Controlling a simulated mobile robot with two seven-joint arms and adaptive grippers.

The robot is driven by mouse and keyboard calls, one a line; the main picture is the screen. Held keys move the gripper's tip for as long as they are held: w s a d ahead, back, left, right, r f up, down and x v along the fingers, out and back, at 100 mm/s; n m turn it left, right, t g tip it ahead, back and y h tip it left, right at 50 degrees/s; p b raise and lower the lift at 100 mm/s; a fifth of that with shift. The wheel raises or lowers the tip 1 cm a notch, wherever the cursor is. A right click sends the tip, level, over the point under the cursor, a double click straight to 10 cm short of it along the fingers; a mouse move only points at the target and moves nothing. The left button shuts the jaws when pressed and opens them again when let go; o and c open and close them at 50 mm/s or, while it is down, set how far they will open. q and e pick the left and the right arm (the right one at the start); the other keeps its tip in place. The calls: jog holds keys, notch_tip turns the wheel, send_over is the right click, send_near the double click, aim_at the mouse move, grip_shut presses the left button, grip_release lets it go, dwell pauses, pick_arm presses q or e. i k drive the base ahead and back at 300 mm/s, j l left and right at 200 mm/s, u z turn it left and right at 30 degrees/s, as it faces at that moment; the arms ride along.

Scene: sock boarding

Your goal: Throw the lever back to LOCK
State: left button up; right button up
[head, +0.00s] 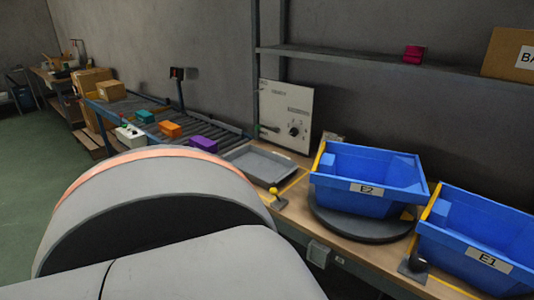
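A small lever with a yellow knob (273,192) stands on a dark base at the workbench's front edge, left of the round turntable (360,226). Its knob leans to the left of its base in the head view. A second dark upright piece on a base (415,264) stands at the front edge between the two blue bins. No LOCK lettering is readable, so I cannot tell for certain which piece is the task's lever. Neither gripper shows. A large grey part of mine fills the lower left and hides part of the bench.
Blue bin E2 (366,174) sits on the turntable; blue bin E1 (478,235) stands to its right. A grey tray (262,166) lies left of the lever. A white panel with a dial (285,115) stands behind. A roller conveyor (215,127) carries several coloured boxes.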

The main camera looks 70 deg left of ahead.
aim_at(274, 191)
jog(key=u, duration=2.1)
